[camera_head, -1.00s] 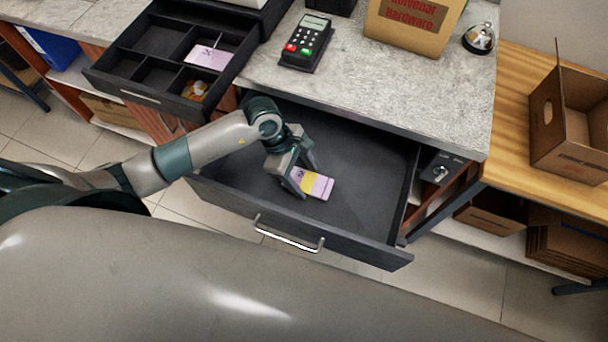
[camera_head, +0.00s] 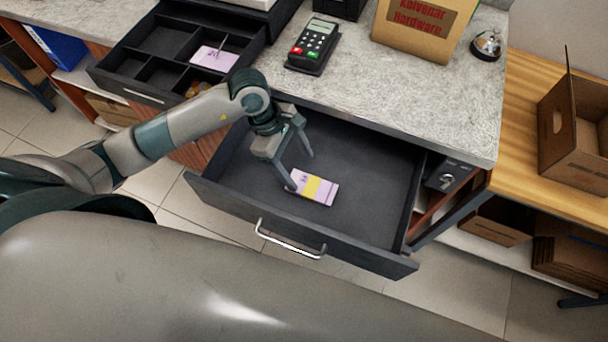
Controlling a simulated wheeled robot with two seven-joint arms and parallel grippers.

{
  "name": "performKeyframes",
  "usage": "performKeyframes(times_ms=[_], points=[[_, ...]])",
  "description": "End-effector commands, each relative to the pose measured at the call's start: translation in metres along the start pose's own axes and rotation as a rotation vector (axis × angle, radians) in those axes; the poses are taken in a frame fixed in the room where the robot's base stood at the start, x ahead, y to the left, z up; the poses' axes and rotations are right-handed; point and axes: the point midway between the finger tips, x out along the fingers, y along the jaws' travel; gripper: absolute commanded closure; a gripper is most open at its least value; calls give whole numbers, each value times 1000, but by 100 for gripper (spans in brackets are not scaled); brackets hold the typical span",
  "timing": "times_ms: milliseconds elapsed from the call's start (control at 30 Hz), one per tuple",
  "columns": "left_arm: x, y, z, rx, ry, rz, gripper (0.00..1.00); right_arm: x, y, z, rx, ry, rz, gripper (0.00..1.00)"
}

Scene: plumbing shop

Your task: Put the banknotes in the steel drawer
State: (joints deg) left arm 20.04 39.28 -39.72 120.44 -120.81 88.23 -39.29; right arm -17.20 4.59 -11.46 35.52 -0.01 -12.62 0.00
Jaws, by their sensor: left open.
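The steel drawer (camera_head: 365,195) is pulled open under the counter, its silver handle (camera_head: 290,241) at the front. A banded stack of pink-purple banknotes (camera_head: 316,187) with a yellow band lies on the drawer floor near the front. My left gripper (camera_head: 301,171) is open over the drawer, its fingers apart, one fingertip close to the left end of the stack. I cannot tell if that finger touches it. Another pink-purple note or stack (camera_head: 214,58) lies in a compartment of the open cash tray (camera_head: 106,80). My right gripper is not in view.
A card terminal (camera_head: 313,47), a cardboard hardware box (camera_head: 420,22) and a bell (camera_head: 487,44) stand on the counter (camera_head: 410,105) above the drawer. An open carton (camera_head: 575,130) stands on the wooden table.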

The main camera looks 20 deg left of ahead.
Motion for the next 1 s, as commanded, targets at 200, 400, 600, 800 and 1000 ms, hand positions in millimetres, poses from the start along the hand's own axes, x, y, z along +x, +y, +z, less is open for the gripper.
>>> performKeyframes(times_ms=[200,400,600,800,1000], points=[[-32,1,-1,2,2,2,32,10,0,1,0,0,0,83],[-44,0,0,0,1,1,32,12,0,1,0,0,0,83],[-46,0,0,0,1,0,32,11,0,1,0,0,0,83],[-46,0,0,0,1,0,32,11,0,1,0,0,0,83],[-48,0,1,0,1,0,32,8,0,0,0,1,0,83]])
